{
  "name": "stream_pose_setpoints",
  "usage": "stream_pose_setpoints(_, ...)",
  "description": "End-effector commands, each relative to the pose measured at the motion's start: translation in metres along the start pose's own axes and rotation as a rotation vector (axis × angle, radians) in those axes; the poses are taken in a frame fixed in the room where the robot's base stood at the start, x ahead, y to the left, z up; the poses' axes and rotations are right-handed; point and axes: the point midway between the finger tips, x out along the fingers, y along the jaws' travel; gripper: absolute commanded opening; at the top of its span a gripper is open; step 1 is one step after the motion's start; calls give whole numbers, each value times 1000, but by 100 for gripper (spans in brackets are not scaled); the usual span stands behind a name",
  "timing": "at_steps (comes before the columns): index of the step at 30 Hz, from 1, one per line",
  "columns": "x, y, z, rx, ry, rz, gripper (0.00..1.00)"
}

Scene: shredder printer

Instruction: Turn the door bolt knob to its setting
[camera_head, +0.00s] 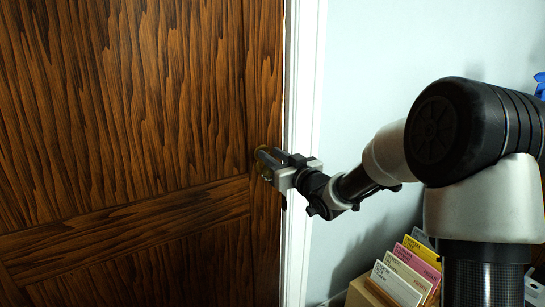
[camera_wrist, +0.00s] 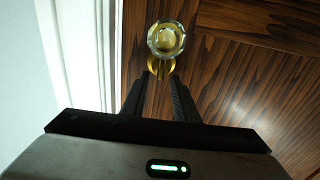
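The dark wooden door (camera_head: 130,110) fills the left of the head view. A round glass-like knob with a brass centre (camera_wrist: 166,38) is on the door near its edge in the wrist view. A smaller brass piece (camera_wrist: 161,68) shows just below it; I cannot tell whether it is the bolt knob. My gripper (camera_wrist: 160,78) is open, its two dark fingers apart, with the brass piece between or just beyond their tips. Contact cannot be told. In the head view my gripper (camera_head: 268,160) reaches the door's right edge, partly hiding the brass hardware (camera_head: 265,172).
A white door frame (camera_head: 303,100) runs vertically beside the door, with a pale wall (camera_head: 400,50) to its right. A box of coloured folders (camera_head: 405,275) stands below my arm at the lower right.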

Motion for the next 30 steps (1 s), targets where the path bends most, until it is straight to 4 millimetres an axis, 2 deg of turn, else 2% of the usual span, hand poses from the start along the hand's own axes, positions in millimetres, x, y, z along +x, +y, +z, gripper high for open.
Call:
stream_pose_setpoints(9,3,0,0,0,0,0,27)
stream_pose_setpoints(14,3,0,0,0,0,0,0)
stream_pose_setpoints(23,2,0,0,14,0,0,0)
stream_pose_setpoints(30,2,3,-1,108,-1,1,0)
